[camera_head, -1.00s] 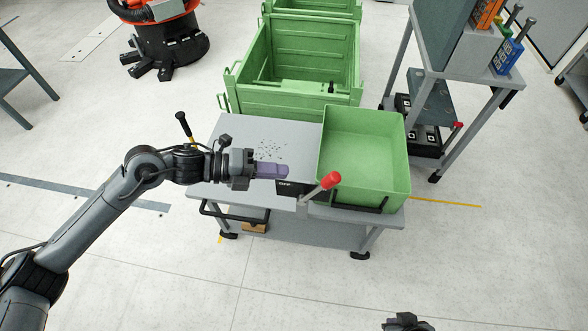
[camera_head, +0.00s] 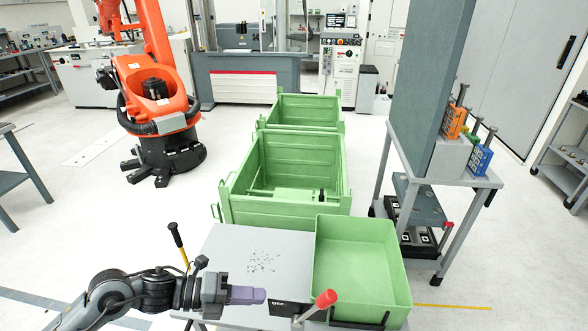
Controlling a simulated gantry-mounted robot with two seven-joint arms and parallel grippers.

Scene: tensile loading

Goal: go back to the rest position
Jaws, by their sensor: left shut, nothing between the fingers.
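My left gripper (camera_head: 247,295) has purple fingers, shut with nothing between them. It is in the lower left of the head view, over the front part of a grey work table (camera_head: 285,245), pointing right. Its fingertips are left of a red-knobbed lever (camera_head: 326,298) and apart from it. My left arm comes in from the bottom left edge. My right gripper is out of view.
A green bin (camera_head: 395,270) stands on the table's right side. Small dark specks lie on the table top. Larger green crates (camera_head: 285,210) stand behind. An orange robot (camera_head: 155,85) is at back left. A grey rack (camera_head: 465,180) stands right. Floor between is clear.

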